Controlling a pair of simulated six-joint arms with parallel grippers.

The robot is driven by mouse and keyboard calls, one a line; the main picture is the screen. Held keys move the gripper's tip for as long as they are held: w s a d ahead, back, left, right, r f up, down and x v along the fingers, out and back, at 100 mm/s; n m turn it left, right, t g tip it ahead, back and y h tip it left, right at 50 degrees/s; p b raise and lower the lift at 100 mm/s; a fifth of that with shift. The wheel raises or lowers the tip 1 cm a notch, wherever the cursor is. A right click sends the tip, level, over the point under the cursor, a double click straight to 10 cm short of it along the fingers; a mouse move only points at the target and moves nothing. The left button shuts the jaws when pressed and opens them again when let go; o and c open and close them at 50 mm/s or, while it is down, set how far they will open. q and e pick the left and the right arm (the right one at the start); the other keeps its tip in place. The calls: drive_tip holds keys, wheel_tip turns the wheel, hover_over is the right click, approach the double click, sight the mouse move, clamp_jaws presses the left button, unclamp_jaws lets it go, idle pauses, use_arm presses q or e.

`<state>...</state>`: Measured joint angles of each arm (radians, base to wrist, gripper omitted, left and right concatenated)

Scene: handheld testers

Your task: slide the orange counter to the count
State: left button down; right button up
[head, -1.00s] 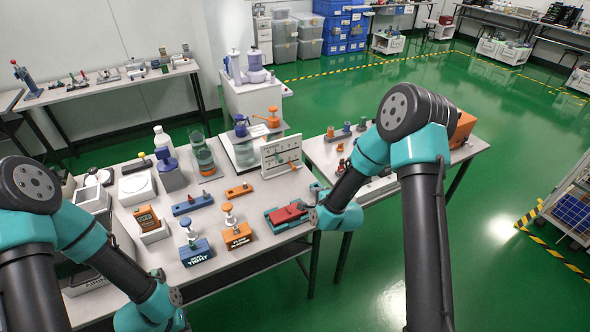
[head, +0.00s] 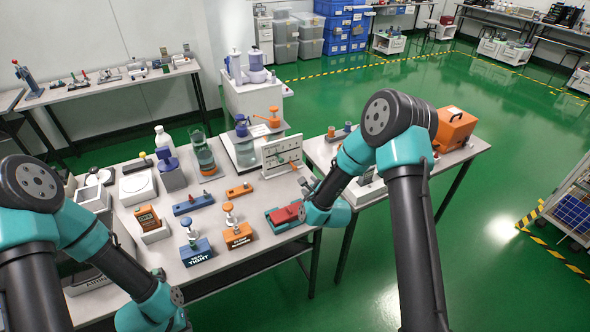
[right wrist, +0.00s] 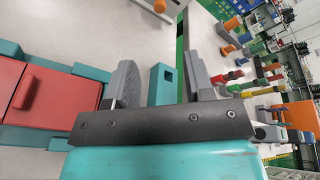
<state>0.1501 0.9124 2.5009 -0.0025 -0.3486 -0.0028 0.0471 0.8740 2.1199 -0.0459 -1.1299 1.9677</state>
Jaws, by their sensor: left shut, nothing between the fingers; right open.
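A white upright board (head: 281,158) with small green marks stands at the back right of the main table. The orange counter (head: 293,167) shows low on its right part. My right gripper (head: 303,202) is in front of the board, beside a teal device with a red top (head: 286,213). In the right wrist view, its two grey fingers (right wrist: 160,88) are apart, with a teal block (right wrist: 164,84) showing between them, not clearly touched. My left gripper (head: 181,304) is low at the front of the table, shut and empty; its fingertips are hard to make out.
Orange and blue testers (head: 237,236) stand at the table's front, left of the red-topped device. A glass jar (head: 203,158) and blue-topped containers stand at the back. An orange case (head: 455,128) is on the right table.

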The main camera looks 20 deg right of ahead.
sight(295, 169)
drive_tip(key=x, duration=1.6)
drive_tip(key=shift+w+f, duration=0.15)
drive_tip(key=shift+w, duration=0.2)
drive_tip(key=shift+c, duration=0.2)
clamp_jaws()
